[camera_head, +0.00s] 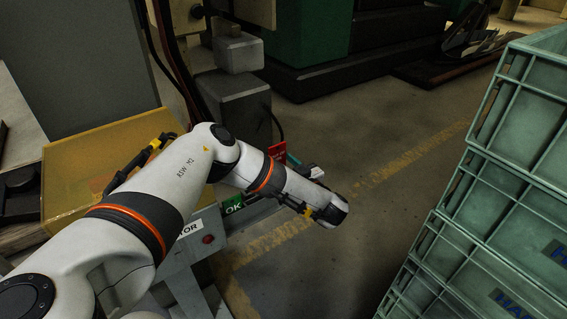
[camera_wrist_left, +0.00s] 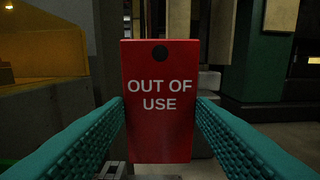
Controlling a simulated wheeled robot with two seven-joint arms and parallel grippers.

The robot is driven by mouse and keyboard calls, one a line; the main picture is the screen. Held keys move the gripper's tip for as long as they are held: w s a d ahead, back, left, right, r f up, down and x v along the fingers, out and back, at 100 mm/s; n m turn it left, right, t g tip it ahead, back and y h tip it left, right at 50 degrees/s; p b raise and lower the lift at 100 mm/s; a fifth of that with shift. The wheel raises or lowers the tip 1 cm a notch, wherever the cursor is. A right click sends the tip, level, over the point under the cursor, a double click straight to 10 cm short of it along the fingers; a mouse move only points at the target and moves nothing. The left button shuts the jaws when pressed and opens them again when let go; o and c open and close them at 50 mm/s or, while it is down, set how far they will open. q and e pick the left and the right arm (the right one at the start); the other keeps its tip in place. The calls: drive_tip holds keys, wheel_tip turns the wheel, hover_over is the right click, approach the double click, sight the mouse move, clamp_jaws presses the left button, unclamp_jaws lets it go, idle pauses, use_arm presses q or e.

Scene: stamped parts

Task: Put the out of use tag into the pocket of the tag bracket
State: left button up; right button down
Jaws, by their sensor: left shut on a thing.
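The out of use tag (camera_wrist_left: 158,135) is a red upright plate with white lettering and a dark hole near its top. My left gripper (camera_wrist_left: 160,104) is shut on it, with a teal finger at each side edge. In the head view, a small part of the red tag (camera_head: 278,150) shows behind my left wrist, which hides most of the gripper. A pale metal piece (camera_wrist_left: 112,171) shows low at the left of the tag in the left wrist view; I cannot tell whether it belongs to the tag bracket. The bracket's pocket is not visible. My right gripper is not in view.
A green OK tag (camera_head: 232,205) stands by a grey panel (camera_head: 196,246) with a red button, beneath my left arm. A yellow box (camera_head: 75,170) lies left. Stacked green crates (camera_head: 478,190) stand right. Bare floor (camera_head: 385,125) lies between the wrist and the crates.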

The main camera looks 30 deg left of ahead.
use_arm(q)
wheel_tip(320, 180, down, 5)
drive_tip(key=b, duration=0.2)
drive_tip(key=shift+r+b, duration=0.2)
drive_tip(key=shift+b, duration=0.1)
idle(0.5)
drive_tip(key=shift+p, duration=0.55)
idle(0.9)
drive_tip(key=shift+f+b, duration=2.05)
drive_tip(key=shift+f, duration=0.85)
drive_tip(key=o, duration=0.9)
drive_tip(key=shift+o, duration=0.9)
drive_tip(key=shift+f, duration=0.1)
